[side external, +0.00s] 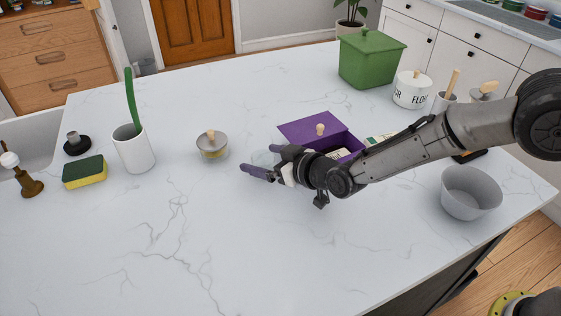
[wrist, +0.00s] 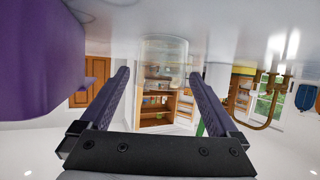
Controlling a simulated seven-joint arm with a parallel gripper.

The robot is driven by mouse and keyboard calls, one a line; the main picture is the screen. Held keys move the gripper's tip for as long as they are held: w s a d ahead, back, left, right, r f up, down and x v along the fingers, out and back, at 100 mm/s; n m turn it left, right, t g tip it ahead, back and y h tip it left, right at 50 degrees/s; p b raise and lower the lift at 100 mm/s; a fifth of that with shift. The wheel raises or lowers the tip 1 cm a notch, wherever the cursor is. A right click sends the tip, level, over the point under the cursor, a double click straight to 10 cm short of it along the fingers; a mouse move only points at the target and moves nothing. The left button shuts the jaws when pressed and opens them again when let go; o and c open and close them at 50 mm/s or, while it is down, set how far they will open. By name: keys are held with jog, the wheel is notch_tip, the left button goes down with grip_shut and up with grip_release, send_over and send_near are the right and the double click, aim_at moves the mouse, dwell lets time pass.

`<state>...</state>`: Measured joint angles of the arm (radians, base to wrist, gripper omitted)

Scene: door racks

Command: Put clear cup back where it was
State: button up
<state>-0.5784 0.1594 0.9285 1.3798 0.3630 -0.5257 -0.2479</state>
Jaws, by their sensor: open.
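My gripper (side external: 257,162) is low over the counter, lying nearly level and pointing left. Its fingers are open in the wrist view (wrist: 160,76), with a gap to the cup visible on each side. I cannot tell how far the cup reaches in between them.
A purple box (side external: 340,136) with its lid tilted open stands just behind my gripper. A lidded glass jar (side external: 212,149) is to the left, then a white holder (side external: 134,150) with a green brush and a sponge (side external: 85,173). A grey bowl (side external: 470,192) stands right. The front counter is clear.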

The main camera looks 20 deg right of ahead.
jog(key=v, duration=1.1)
jog(key=shift+s+d+r, duration=0.1)
jog(key=shift+s+d, duration=0.05)
jog(key=shift+s, duration=0.15)
jog(key=shift+d+r, duration=0.3)
jog(key=shift+r, duration=0.05)
jog(key=s+d+r+m+g+h, duration=0.1)
jog(key=s+d+r, duration=0.25)
jog(key=d, duration=0.25)
jog(key=s+d+r+g, duration=0.2)
jog(key=s+d+r, duration=0.15)
jog(key=d, duration=0.25)
jog(key=s+d+m+g+h, duration=0.1)
jog(key=s+d+g+h, duration=0.1)
jog(key=s+d, duration=0.4)
jog(key=s+d+m+g+h, duration=0.2)
jog(key=s+d, duration=0.5)
jog(key=s, duration=0.7)
jog(key=shift+d, duration=0.25)
